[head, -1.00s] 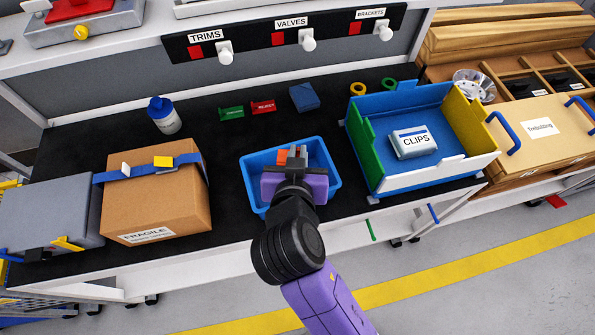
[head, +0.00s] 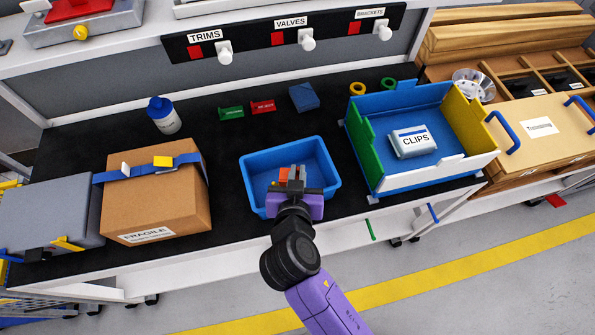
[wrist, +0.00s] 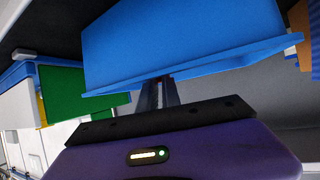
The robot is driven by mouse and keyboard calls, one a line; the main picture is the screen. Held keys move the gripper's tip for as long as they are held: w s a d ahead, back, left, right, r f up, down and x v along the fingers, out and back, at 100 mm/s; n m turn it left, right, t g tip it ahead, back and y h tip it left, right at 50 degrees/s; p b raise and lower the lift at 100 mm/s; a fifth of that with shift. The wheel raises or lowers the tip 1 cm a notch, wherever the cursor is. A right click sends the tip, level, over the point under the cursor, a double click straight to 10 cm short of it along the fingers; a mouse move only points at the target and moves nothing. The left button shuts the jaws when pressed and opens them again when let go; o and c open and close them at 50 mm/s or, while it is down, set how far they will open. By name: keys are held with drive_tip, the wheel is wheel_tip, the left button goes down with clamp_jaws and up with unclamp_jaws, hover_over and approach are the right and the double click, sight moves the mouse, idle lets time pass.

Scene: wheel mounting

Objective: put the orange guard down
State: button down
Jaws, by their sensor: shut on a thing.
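The orange guard (head: 285,175) shows as small orange patches around the fingertips in the head view. My gripper (head: 292,178) is shut on it, over the near part of the blue tray (head: 248,178). In the wrist view, my dark fingers (wrist: 164,94) run behind the rim of the blue tray (wrist: 185,45), so the fingertips and the guard are hidden there. I cannot tell whether the guard touches the tray floor.
A cardboard box (head: 155,205) stands left of the tray. A blue-walled bin with a CLIPS pack (head: 411,141) stands to the right. Behind are a green block (head: 231,112), a red block (head: 263,106) and a blue block (head: 304,97). Black bench surface is clear between them.

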drive_tip(key=shift+f, duration=0.35)
drive_tip(key=c, duration=1.5)
unclamp_jaws()
drive_tip(key=shift+r, duration=0.1)
drive_tip(key=shift+c, duration=0.2)
drive_tip(key=shift+s+r, duration=0.15)
drive_tip(key=shift+r, duration=0.25)
drive_tip(key=v, duration=1.1)
drive_tip(key=shift+s+r+b, duration=0.15)
drive_tip(key=shift+s+b, duration=0.15)
drive_tip(key=shift+b, duration=0.15)
